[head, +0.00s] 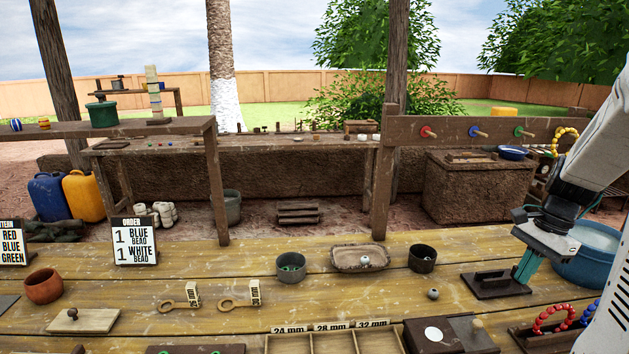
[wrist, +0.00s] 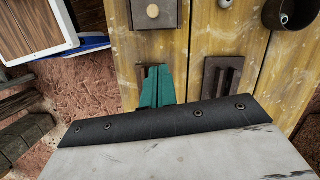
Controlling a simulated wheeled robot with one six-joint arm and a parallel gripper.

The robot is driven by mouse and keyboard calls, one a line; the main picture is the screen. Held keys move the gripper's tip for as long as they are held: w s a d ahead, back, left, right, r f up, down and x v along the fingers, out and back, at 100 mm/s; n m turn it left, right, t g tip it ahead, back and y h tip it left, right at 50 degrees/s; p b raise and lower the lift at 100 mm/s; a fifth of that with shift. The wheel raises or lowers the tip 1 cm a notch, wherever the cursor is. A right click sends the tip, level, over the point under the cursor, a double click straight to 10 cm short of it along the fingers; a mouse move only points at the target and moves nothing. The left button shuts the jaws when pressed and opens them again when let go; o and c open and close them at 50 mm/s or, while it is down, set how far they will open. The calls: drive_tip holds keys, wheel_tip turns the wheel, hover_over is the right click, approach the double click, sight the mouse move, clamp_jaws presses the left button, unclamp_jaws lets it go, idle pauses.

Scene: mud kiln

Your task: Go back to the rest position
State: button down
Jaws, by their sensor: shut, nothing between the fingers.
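My gripper (head: 524,275) hangs at the right of the head view, its teal fingers pointing down over the wooden table (head: 190,320). The fingers are shut with nothing between them. They are just right of a dark slab with a raised bar (head: 492,280), close to its right end; I cannot tell whether they touch it. In the wrist view the teal fingers (wrist: 158,85) show against the planks near the table's edge.
A large blue basin (head: 575,270) stands close behind and right of my gripper. A dark cup (head: 422,259), a shallow tray (head: 352,258) and a loose grey bead (head: 433,294) are to its left. Red and blue bead strings (head: 552,320) lie in front.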

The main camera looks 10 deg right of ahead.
drive_tip(key=s+a+r+n+h, duration=0.1)
drive_tip(key=s+a+r+n, duration=0.2)
drive_tip(key=a+n, duration=0.3)
drive_tip(key=s+a+r+n+t+h, duration=0.1)
drive_tip(key=s+a+r+n, duration=0.3)
drive_tip(key=a, duration=0.9)
drive_tip(key=s+a+r+n, duration=0.3)
drive_tip(key=s+a+n, duration=0.3)
drive_tip(key=a, duration=0.4)
drive_tip(key=shift+a+r+n+h, duration=0.3)
drive_tip(key=shift+a+n+h, duration=0.1)
drive_tip(key=shift+n, duration=0.5)
